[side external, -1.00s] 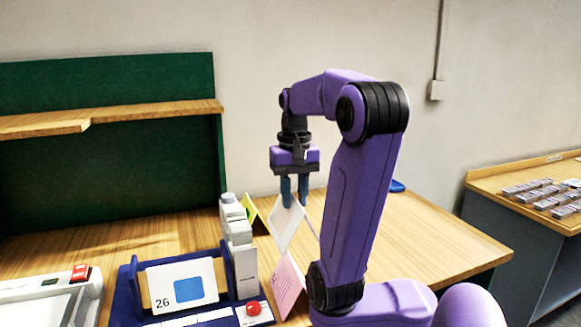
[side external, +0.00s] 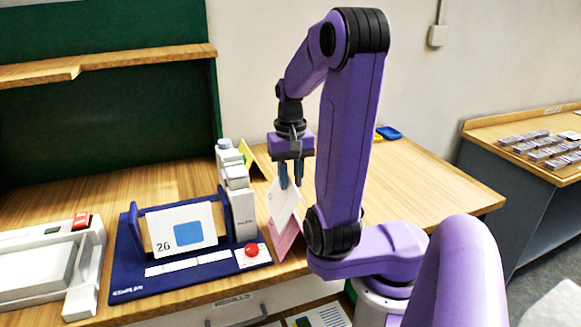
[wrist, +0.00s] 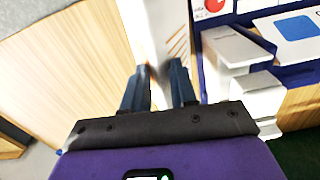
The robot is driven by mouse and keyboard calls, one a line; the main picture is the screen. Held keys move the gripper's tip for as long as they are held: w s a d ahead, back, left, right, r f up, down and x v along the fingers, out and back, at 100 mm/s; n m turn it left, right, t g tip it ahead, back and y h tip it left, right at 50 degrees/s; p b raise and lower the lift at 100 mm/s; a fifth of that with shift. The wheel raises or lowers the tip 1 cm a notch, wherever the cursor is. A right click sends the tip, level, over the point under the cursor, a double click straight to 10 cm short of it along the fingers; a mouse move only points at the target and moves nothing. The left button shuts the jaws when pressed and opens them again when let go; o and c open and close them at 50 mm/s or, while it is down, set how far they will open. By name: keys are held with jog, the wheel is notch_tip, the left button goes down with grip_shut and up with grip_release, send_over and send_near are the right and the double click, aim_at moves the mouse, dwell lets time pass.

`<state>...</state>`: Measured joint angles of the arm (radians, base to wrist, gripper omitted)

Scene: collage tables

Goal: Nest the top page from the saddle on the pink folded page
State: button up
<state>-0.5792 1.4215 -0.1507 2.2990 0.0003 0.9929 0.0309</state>
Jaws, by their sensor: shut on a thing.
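My gripper (side external: 291,178) is shut on a white folded page (side external: 284,203), which hangs tilted below the fingers. The pink folded page (side external: 285,241) stands on the table right below it, and the white page covers its upper part. I cannot tell whether the two touch. In the wrist view my gripper (wrist: 158,85) has a white surface between and beyond its fingers. The saddle is a dark blue stand (side external: 128,262) with a wooden bar. A white page (side external: 181,228) marked 26 with a blue square hangs on it.
A grey upright device (side external: 238,190) and a red button (side external: 251,250) sit at the stand's right end. A yellow folded card (side external: 247,155) stands behind. A grey machine (side external: 45,270) is at the left. The table behind my arm is mostly clear.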

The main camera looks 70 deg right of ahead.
jog(key=shift+f, duration=3.75)
jog(key=o, duration=0.9)
jog(key=shift+c, duration=0.2)
jog(key=shift+r, duration=3)
